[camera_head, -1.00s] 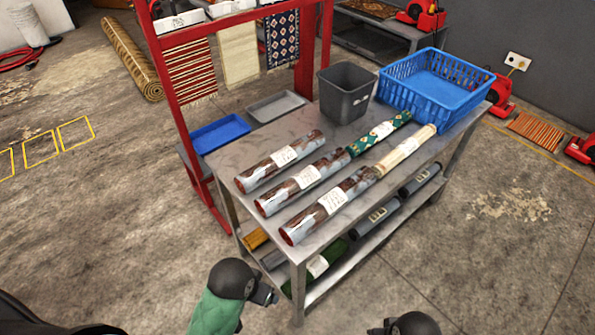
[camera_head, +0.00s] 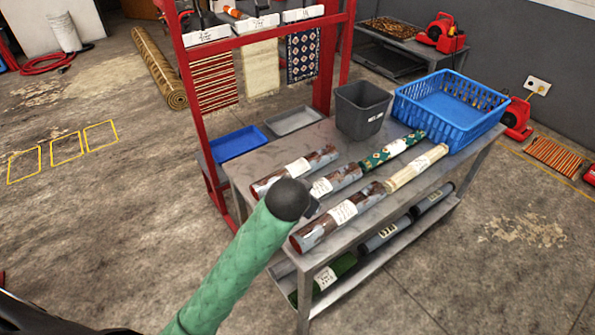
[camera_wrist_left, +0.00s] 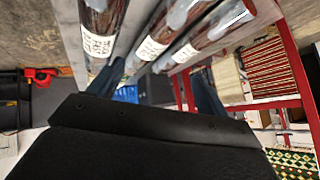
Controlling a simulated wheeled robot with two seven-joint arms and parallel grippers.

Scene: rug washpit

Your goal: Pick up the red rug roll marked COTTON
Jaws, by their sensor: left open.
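Three rug rolls with reddish-brown, pale-blotched sides and white labels lie side by side on the metal table: a left one (camera_head: 322,157), a middle one (camera_head: 347,174) and a right one (camera_head: 369,195). The left and right ones show red near ends. I cannot read which label says COTTON. My left gripper (camera_head: 312,203) is over the table's near edge, partly hiding the middle roll's near end. In the left wrist view my left gripper (camera_wrist_left: 165,88) has its fingers apart with nothing between them; the rolls (camera_wrist_left: 100,15) appear beyond, along the top. My right gripper is out of view.
A green patterned roll (camera_head: 392,151) and a cream roll (camera_head: 416,166) lie behind. A grey bin (camera_head: 361,110) and blue basket (camera_head: 450,107) stand at the table's back. A red rack (camera_head: 202,130) rises on the left. More rolls (camera_head: 384,236) lie on the lower shelf.

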